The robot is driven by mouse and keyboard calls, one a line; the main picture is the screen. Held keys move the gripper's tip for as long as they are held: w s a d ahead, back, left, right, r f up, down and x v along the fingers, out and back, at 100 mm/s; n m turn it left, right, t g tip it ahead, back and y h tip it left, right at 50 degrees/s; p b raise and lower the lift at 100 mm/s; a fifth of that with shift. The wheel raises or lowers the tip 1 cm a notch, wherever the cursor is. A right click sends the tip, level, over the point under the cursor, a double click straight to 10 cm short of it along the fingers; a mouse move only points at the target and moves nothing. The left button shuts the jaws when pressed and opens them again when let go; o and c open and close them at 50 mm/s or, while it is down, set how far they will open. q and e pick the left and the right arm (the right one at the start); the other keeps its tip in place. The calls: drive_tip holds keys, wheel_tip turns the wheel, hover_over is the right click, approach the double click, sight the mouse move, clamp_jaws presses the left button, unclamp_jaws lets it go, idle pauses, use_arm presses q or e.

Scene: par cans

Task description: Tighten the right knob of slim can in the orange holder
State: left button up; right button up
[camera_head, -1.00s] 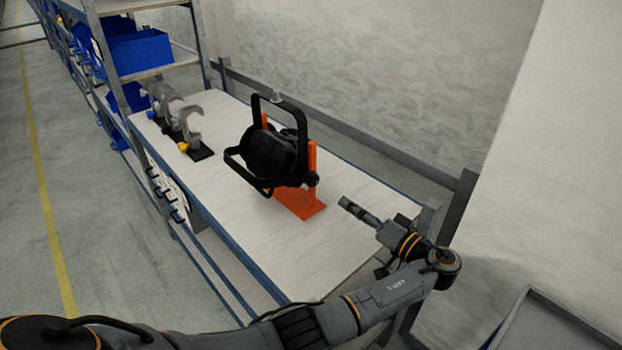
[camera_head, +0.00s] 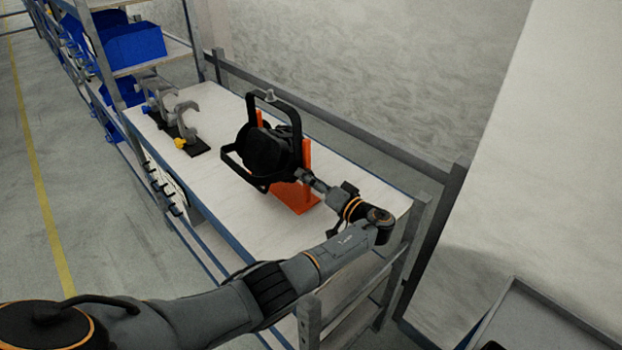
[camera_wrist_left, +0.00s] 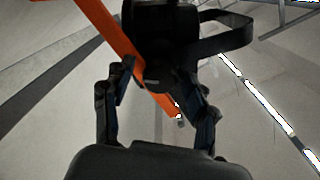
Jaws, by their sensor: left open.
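The black slim can (camera_head: 265,150) sits tilted in the orange holder (camera_head: 299,197) on the workbench, with its black yoke around it. In the left wrist view the can (camera_wrist_left: 172,32) is at the top, with part of the orange holder (camera_wrist_left: 108,28) beside it. My left gripper (camera_head: 310,180) is at the right side of the can, where the right knob sits. In the left wrist view my left gripper (camera_wrist_left: 155,80) is open, its fingers on either side of a dark round part that looks like the knob. I cannot tell whether they touch it. My right gripper is not in view.
Grey clamps (camera_head: 185,118) with a yellow knob stand on a black base at the bench's back left. A shelf with blue bins (camera_head: 135,47) rises beyond. The workbench (camera_head: 235,205) is clear in front of the holder. A grey rail runs behind it.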

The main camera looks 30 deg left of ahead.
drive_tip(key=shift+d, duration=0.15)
use_arm(q)
drive_tip(key=c, duration=1.2)
drive_tip(key=shift+o, duration=0.2)
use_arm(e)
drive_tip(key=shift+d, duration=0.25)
use_arm(q)
drive_tip(key=m+p, duration=0.2)
drive_tip(key=m, duration=1.5)
drive_tip(key=shift+r, duration=0.1)
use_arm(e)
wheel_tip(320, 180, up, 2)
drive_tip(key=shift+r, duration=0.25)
use_arm(q)
drive_tip(key=shift+m, duration=0.4)
